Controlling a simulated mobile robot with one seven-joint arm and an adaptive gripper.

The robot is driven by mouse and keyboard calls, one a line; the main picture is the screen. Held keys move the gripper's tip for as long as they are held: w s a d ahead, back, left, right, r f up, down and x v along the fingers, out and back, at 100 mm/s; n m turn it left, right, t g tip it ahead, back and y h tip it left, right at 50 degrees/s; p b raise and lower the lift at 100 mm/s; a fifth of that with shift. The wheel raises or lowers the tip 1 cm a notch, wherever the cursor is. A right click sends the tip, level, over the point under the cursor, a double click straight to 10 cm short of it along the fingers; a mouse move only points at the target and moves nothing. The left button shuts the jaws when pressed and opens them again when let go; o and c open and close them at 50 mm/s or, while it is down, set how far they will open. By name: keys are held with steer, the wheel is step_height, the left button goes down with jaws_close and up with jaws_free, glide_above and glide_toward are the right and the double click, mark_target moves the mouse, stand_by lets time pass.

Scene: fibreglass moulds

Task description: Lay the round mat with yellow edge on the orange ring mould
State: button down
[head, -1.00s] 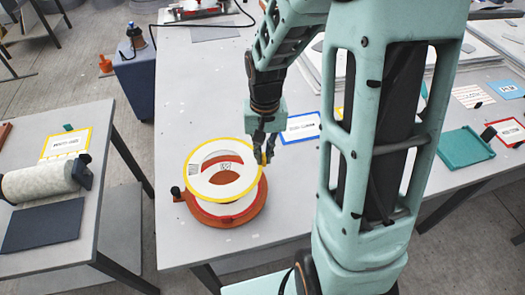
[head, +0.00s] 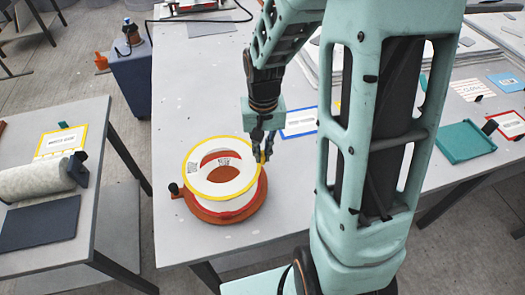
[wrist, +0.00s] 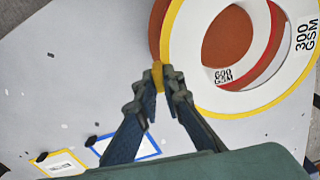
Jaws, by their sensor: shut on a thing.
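The round white mat with the yellow edge (head: 222,190) is a flat ring with a wide hole. It is over the orange ring mould (head: 243,216), close to centred on it. A red-edged white mat (head: 224,161) is between them and shows through the hole. My gripper (head: 264,156) is at the mat's right edge. In the wrist view my gripper (wrist: 166,85) is shut on a yellow tab (wrist: 158,75) at that edge. A gap seems to separate the yellow-edged mat from the red-edged one; I cannot tell whether they touch.
A blue-edged card (head: 299,122) lies behind my gripper on the grey table. A teal tray (head: 468,142) and a red-edged card (head: 508,124) lie at the right. A side table (head: 98,225) at the left carries a roll (head: 38,181). The mould is near the table's front edge.

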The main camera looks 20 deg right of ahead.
mark_target(262, 179)
steer(key=shift+f+b, duration=3.3)
steer(key=shift+f, duration=1.05)
steer(key=shift+f, duration=0.25)
steer(key=c, duration=2)
jaws_free()
step_height(262, 179, up, 12)
steer(key=shift+r, duration=0.1)
